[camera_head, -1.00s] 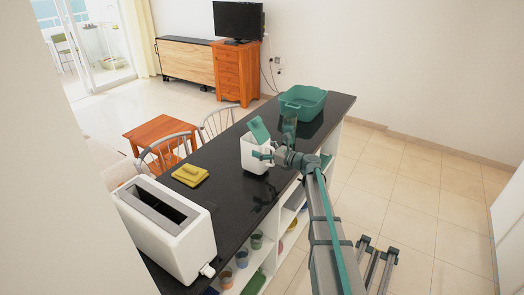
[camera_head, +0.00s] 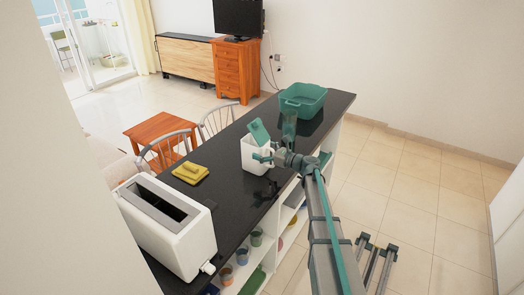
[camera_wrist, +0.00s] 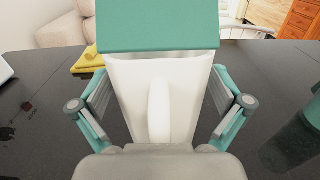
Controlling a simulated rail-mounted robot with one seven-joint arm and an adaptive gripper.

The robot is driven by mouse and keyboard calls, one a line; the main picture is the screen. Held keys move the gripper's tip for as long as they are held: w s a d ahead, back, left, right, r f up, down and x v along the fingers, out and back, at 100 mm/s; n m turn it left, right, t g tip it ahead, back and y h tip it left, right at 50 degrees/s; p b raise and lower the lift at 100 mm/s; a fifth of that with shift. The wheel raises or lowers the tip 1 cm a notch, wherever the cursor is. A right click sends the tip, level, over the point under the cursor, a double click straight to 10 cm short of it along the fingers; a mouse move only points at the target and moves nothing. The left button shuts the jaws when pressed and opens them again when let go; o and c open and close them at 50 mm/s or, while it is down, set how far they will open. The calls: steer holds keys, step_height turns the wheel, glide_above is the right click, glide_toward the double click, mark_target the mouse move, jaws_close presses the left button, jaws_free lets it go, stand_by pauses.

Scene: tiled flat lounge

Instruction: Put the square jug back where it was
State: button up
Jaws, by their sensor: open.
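The square jug (camera_head: 252,160) is white with a raised teal lid (camera_head: 259,131). It stands upright on the black counter (camera_head: 226,207). In the wrist view the jug (camera_wrist: 129,85) fills the middle, with its white handle (camera_wrist: 159,108) facing me and the teal lid (camera_wrist: 158,25) above. My gripper (camera_head: 266,157) is at the jug's near right side. In the wrist view my gripper (camera_wrist: 160,100) is open, with one finger on each side of the handle and lower body. Whether the fingers touch the jug cannot be told.
A teal glass (camera_head: 289,124) stands close behind the jug, right of my gripper. A teal basin (camera_head: 303,98) is at the far end. A yellow cloth (camera_head: 190,173) and a white toaster (camera_head: 168,225) are to the left. Cups (camera_head: 256,237) sit on shelves below.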

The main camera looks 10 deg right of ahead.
steer(key=shift+r, duration=0.2)
steer(key=b+v, duration=0.3)
steer(key=v, duration=0.9)
steer(key=shift+f, duration=0.1)
